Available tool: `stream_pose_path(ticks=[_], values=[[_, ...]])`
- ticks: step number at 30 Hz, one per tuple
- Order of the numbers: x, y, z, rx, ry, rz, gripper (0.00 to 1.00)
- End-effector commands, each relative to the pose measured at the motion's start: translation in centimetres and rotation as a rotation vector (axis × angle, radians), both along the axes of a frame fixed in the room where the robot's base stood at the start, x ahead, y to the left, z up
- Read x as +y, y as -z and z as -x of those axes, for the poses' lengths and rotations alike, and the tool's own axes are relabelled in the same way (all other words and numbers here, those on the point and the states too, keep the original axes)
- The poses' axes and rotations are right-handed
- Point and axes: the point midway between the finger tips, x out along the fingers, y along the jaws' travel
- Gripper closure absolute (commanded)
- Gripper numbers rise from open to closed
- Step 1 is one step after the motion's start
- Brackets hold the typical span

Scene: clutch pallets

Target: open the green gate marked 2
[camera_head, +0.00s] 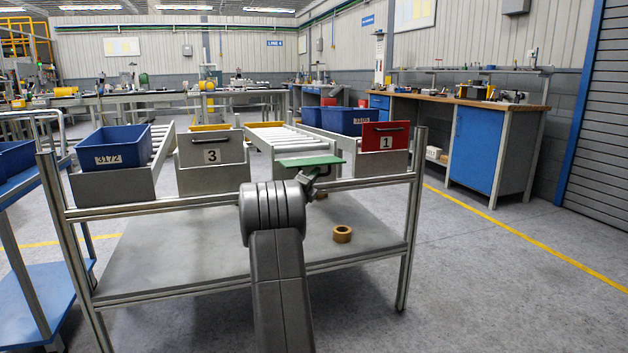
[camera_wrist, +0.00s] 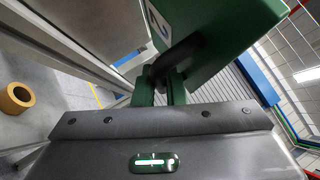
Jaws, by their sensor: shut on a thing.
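The green gate (camera_head: 310,161) is at the front of the roller lane between gates 3 and 1. It is tilted well away from upright and shows as a flattened panel, unlike the upright gate 1. In the wrist view the green gate (camera_wrist: 226,38) fills the upper middle, with part of its white number label at its left edge. My gripper (camera_wrist: 170,88) is shut on the gate's dark handle (camera_wrist: 180,55). In the head view my gripper (camera_head: 318,180) is just under the gate, partly hidden by my arm.
The grey gate 3 (camera_head: 210,150) and the red gate 1 (camera_head: 385,136) stand upright on either side. A blue bin marked 3172 (camera_head: 112,150) sits on the left lane. A tape roll (camera_head: 342,234) lies on the lower shelf. Floor to the right is clear.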

Motion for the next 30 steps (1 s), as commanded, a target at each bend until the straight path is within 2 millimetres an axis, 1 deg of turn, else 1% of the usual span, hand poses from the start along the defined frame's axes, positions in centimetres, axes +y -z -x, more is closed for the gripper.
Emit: stream_pose_path(ticks=[1,7,8,9,11,19,23,26,30], values=[[0.1,-0.3,0.0,-0.004,-0.001,0.0,1.0],[0.1,-0.3,0.0,-0.005,-0.001,0.001,1.0],[0.1,-0.4,0.0,-0.005,-0.001,0.001,0.87],[0.1,-0.4,0.0,-0.005,-0.001,0.001,0.8],[0.1,-0.3,0.0,-0.004,-0.001,0.0,0.68],[0.0,-0.3,0.0,-0.003,0.0,0.001,0.68],[0.3,-0.1,0.4,-0.002,0.0,0.001,0.68],[0.8,0.2,1.2,0.0,-0.002,0.001,0.68],[2.1,0.9,3.3,0.001,-0.004,0.001,0.68]])
